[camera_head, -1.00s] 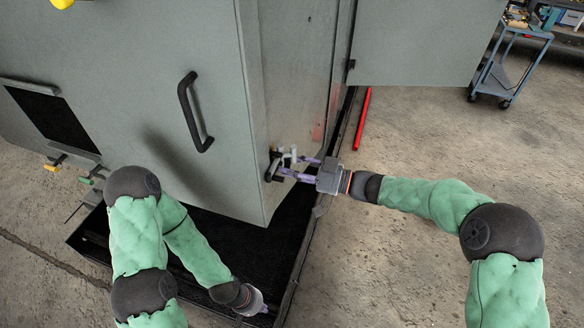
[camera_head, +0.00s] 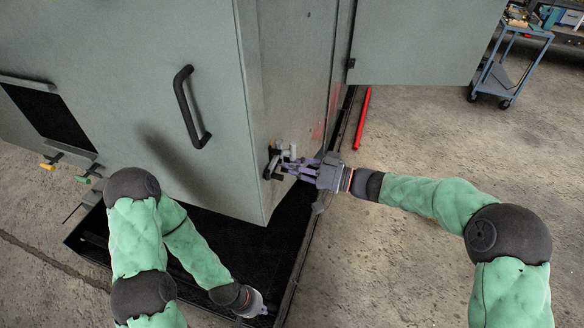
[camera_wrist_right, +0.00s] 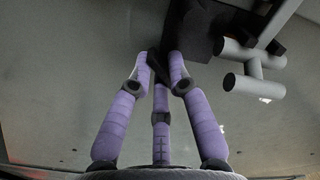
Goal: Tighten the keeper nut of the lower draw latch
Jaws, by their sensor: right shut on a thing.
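The lower draw latch shows in the head view as a small cluster of dark and light grey parts (camera_head: 279,158) low on the cabinet's side face. In the right wrist view it is a black block with pale grey cylinders (camera_wrist_right: 255,86) at the upper right. My right gripper (camera_head: 297,165) reaches it from the right. In the wrist view its purple fingers (camera_wrist_right: 160,68) are closed together on a small dark part below the block, apparently the keeper nut, mostly hidden by the fingertips. My left gripper (camera_head: 268,311) hangs low at the bottom; its fingers are too small to read.
The grey cabinet (camera_head: 110,90) has a black handle (camera_head: 187,108) on its front. An open door panel (camera_head: 425,40) extends to the right. A black tray-like base (camera_head: 245,250) lies underneath. A red bar (camera_head: 362,118) lies on the floor, and a blue cart (camera_head: 510,65) stands back right.

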